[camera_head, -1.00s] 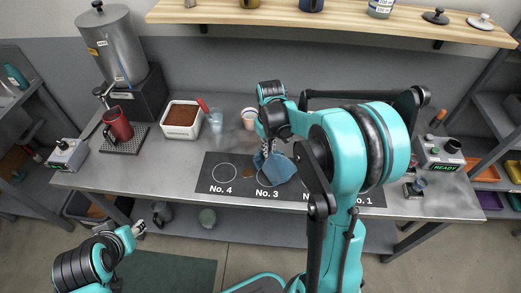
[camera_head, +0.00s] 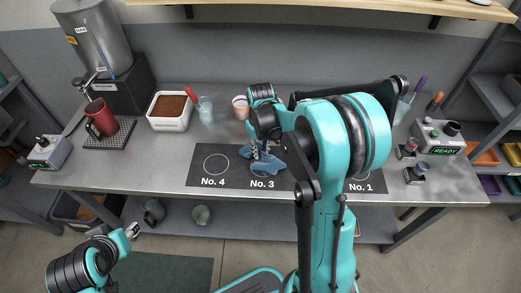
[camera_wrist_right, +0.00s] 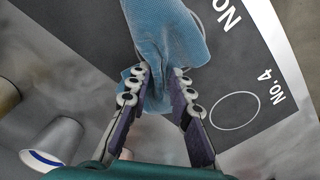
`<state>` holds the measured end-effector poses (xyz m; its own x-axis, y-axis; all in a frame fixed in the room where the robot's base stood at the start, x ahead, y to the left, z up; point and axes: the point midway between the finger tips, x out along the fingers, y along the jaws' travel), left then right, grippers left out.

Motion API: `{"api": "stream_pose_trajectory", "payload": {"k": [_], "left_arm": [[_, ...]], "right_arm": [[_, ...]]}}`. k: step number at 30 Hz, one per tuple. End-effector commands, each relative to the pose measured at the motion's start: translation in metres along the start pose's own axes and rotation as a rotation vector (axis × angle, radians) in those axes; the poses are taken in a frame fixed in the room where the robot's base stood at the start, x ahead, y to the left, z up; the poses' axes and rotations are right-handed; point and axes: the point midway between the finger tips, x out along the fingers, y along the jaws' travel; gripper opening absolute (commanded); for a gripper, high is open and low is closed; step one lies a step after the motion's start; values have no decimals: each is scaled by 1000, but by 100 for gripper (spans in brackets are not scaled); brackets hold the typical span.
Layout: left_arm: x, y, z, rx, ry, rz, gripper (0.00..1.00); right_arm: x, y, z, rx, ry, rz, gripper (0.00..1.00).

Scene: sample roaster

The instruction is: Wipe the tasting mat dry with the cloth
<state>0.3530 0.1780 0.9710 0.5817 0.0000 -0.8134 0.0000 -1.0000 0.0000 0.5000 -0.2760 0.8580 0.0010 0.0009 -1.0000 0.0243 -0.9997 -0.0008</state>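The dark tasting mat (camera_head: 230,178) lies along the front of the steel bench. Its No. 4, No. 3 and No. 1 labels show, and my right arm hides much of its right part. The blue cloth (camera_head: 263,168) is bunched over the No. 3 circle. My right gripper (camera_head: 262,151) is above it. In the right wrist view, my right gripper (camera_wrist_right: 160,82) is shut on the cloth (camera_wrist_right: 165,35), which hangs down against the mat (camera_wrist_right: 235,80). My left gripper (camera_head: 135,231) is low at the left, away from the bench; its fingers are too small to read.
A pinkish cup (camera_head: 240,106) and a clear glass (camera_head: 205,109) stand behind the mat. A white bin of brown grounds (camera_head: 170,112) and a red mug (camera_head: 100,117) stand left. A READY box (camera_head: 441,138) and small jars (camera_head: 416,173) stand right.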

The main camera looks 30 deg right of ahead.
Motion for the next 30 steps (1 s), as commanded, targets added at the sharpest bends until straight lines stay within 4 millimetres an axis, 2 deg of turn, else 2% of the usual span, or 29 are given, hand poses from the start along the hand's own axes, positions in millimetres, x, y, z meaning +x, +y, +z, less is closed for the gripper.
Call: {"api": "stream_pose_trajectory", "payload": {"k": [1, 4, 5, 17, 30], "left_arm": [[0, 0, 0, 0, 0, 0, 40], [0, 0, 0, 0, 0, 0, 40], [0, 0, 0, 0, 0, 0, 40], [2, 0, 2, 0, 0, 0, 40], [16, 0, 12, 0, 0, 0, 40]], "right_arm": [[0, 0, 0, 0, 0, 0, 41], [0, 0, 0, 0, 0, 0, 68], [0, 0, 0, 0, 0, 0, 69], [3, 0, 0, 0, 0, 0, 69], [25, 0, 0, 0, 0, 0, 69]]}}
